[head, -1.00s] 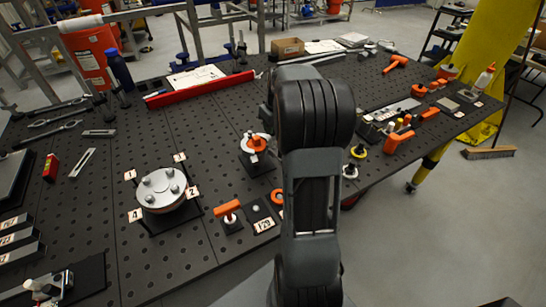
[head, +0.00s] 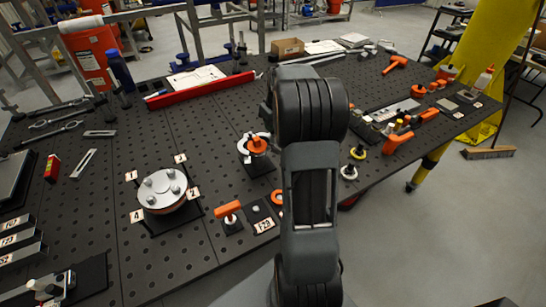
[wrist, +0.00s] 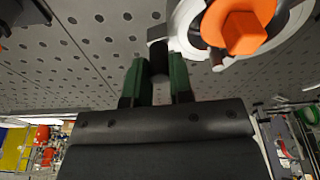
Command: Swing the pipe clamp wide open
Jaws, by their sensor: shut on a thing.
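The pipe clamp (head: 245,149) is a pale metal ring around an orange-capped piece (head: 258,144), on a dark base plate on the perforated table. In the wrist view the pale ring (wrist: 186,28) and the orange cap (wrist: 238,27) fill the upper right. My gripper (wrist: 158,68) has green-sided fingers shut on a short black piece (wrist: 158,54) at the ring's near left edge, which looks like part of the clamp. In the head view my arm hides the gripper. How far the clamp is open cannot be told.
A round flange (head: 162,191) with several bolts stands to the left. An orange-handled tool (head: 228,211) and a number plate stand in front. A red bar (head: 205,89) lies behind. Bare table (head: 215,150) lies left of the clamp.

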